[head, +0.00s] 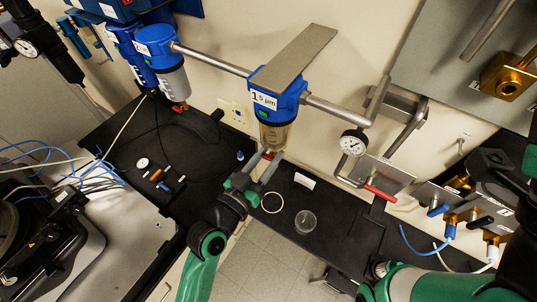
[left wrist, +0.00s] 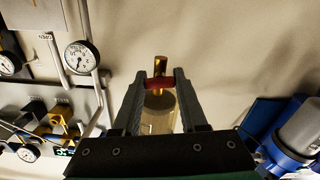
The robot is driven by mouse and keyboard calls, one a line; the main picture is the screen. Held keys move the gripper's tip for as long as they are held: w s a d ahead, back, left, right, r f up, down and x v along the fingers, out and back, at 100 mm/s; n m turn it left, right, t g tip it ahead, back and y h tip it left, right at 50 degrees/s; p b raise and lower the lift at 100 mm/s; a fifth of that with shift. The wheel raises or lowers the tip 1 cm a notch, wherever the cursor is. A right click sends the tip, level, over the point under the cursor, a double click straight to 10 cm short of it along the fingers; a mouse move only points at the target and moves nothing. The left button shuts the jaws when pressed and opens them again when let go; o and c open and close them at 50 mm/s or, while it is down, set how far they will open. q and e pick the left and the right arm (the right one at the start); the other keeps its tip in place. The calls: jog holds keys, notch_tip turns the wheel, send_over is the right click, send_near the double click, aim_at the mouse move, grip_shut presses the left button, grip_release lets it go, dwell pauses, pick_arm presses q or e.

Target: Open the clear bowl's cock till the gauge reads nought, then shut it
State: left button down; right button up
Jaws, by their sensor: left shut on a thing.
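The clear bowl (head: 277,135) hangs under the blue filter head labelled 5 µm (head: 284,98); its amber-tinted body also shows in the left wrist view (left wrist: 158,118). The red cock (left wrist: 160,82), with a brass stub (left wrist: 160,65), sits at the bowl's end. My left gripper (head: 268,158) is at the bowl's underside, its fingers shut on the red cock from both sides, as the left wrist view (left wrist: 160,84) shows. The round white gauge (head: 353,143) is on the pipework to the right; its dial shows in the left wrist view (left wrist: 81,57), but its reading is too small to tell.
A red-handled lever (head: 380,193) is below the gauge. A clear cup (head: 305,222) and a pale ring (head: 272,202) lie on the black bench below the bowl. Another blue filter (head: 160,50) hangs at left. Brass fittings and blue tubes crowd the right.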

pick_arm(q)
jog(key=shift+n, duration=0.4)
jog(key=shift+c, duration=2.2)
grip_release()
jog(key=b+v, duration=0.1)
jog(key=v, duration=1)
jog(key=shift+s, duration=0.3)
jog(key=shift+a, duration=0.1)
